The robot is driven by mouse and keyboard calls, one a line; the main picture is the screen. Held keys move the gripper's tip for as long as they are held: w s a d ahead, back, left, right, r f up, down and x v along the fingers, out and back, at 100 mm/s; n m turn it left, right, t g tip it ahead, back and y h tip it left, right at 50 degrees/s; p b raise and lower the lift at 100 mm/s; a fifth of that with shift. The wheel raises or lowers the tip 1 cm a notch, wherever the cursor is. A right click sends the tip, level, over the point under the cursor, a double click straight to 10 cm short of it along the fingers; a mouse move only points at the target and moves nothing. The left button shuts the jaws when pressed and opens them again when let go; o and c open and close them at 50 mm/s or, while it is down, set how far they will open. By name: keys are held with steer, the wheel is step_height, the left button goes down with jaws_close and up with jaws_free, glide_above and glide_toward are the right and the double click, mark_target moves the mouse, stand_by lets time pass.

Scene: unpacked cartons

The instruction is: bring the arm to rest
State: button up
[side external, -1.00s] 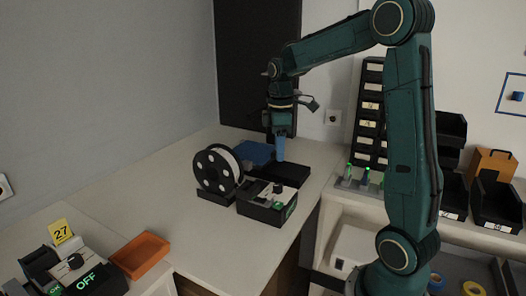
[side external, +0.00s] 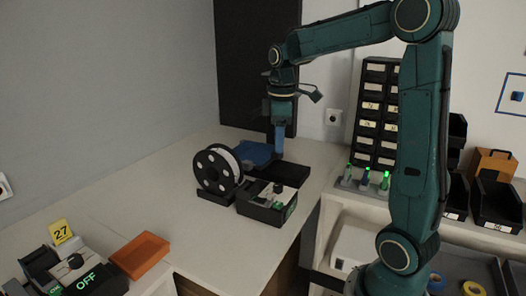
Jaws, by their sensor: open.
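My teal arm reaches in from the right, its elbow high at the top of the side view. My gripper (side external: 279,139) points down over the back of the bench, above the dark tray area. It is open. A narrow blue part shows at its lower end; at this size I cannot tell whether it is the fingers or something between them. The gap between the fingers is not clear from this angle. The dark flat tray (side external: 293,174) lies just below and to the right of the gripper.
A blue flat item (side external: 258,153) lies left of the gripper. A black-and-white spool (side external: 217,170) and a black device (side external: 266,207) stand in front. An orange tray (side external: 140,255) lies front left. Black bins (side external: 376,113) stand at right. The middle of the bench is clear.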

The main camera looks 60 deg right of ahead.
steer(key=s+a+m+t, duration=0.5)
steer(key=s+a, duration=1)
steer(key=a, duration=0.1)
steer(key=shift+a+r+m, duration=0.2)
steer(key=shift+r+m, duration=0.05)
steer(key=shift+m, duration=0.05)
stand_by(0.5)
